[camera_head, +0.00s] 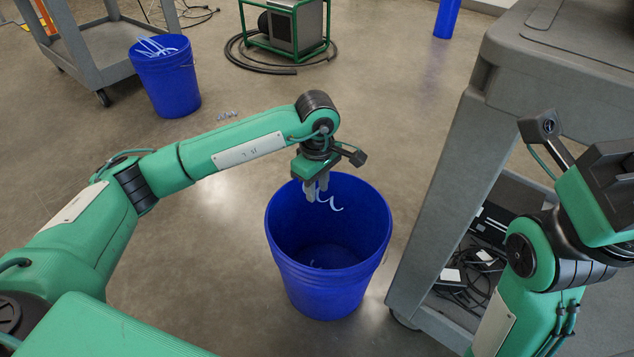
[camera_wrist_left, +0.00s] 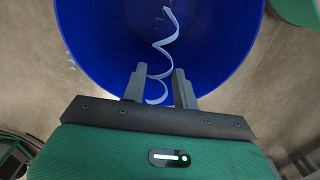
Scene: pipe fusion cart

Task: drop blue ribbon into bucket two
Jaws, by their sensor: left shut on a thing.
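A curly light-blue ribbon (camera_head: 333,203) hangs from my left gripper (camera_head: 317,190) over the near blue bucket (camera_head: 325,292). The gripper is shut on it, fingers pointing down at the level of the bucket's mouth. In the left wrist view, the ribbon (camera_wrist_left: 163,45) spirals out from between the two fingers (camera_wrist_left: 160,88), with the blue bucket (camera_wrist_left: 95,35) behind it. A few small scraps seem to lie on the bucket's dark floor. No number shows on the bucket. My right gripper (camera_head: 605,200) is at the right edge; its fingers cannot be made out.
Another blue bucket (camera_head: 168,85), with pale strips sticking out, stands at the back left beside a grey cart (camera_head: 100,45). Scraps (camera_head: 227,115) lie on the floor near it. A grey cart (camera_head: 440,190) stands close right of the near bucket. A green-framed machine (camera_head: 285,30) is behind.

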